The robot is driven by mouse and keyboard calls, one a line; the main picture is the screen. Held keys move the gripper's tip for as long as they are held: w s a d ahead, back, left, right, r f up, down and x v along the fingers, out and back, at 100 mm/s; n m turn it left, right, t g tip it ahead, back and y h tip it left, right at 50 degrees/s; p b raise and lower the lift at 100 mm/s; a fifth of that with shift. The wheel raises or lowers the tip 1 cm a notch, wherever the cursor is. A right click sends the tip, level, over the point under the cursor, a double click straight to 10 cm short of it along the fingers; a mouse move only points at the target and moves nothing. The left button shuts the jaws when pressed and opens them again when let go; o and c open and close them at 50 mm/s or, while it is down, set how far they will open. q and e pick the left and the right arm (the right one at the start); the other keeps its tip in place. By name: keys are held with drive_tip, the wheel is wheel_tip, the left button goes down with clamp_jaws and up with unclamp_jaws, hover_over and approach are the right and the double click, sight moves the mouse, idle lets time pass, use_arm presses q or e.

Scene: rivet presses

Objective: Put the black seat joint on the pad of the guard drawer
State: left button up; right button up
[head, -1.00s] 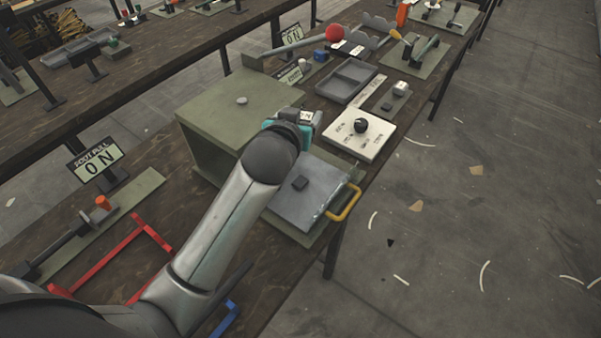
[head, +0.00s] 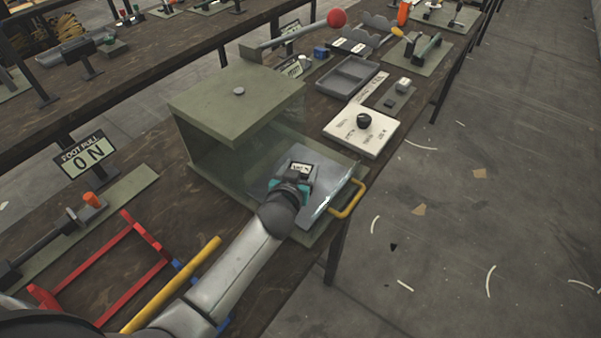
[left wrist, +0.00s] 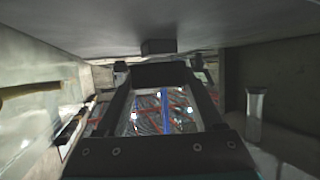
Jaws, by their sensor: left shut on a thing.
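The guard drawer (head: 328,207) is a grey plate with a yellow handle (head: 349,199), pulled out of a green box (head: 238,100). My left gripper (head: 298,178) is above the plate and hides the small dark pad in the head view. In the left wrist view the plate (left wrist: 210,22) spans the top, with the dark block of the pad (left wrist: 158,47) on it. There my left gripper (left wrist: 160,78) is shut on a dark piece, the black seat joint (left wrist: 160,73), close to the pad. I cannot tell whether they touch. My right gripper is not in view.
A white plate with a black knob (head: 363,120) and a grey tray (head: 348,78) stand beyond the drawer. A red frame (head: 110,275) and a yellow bar (head: 172,284) lie near my arm.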

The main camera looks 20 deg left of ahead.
use_arm(q)
drive_tip(key=shift+f, duration=0.2)
drive_tip(key=shift+f, duration=0.15)
drive_tip(key=o, duration=1.3)
drive_tip(key=shift+o, duration=0.2)
drive_tip(key=shift+r, duration=0.2)
drive_tip(key=p+v, duration=0.2)
drive_tip(key=v, duration=1)
drive_tip(key=shift+f, duration=0.1)
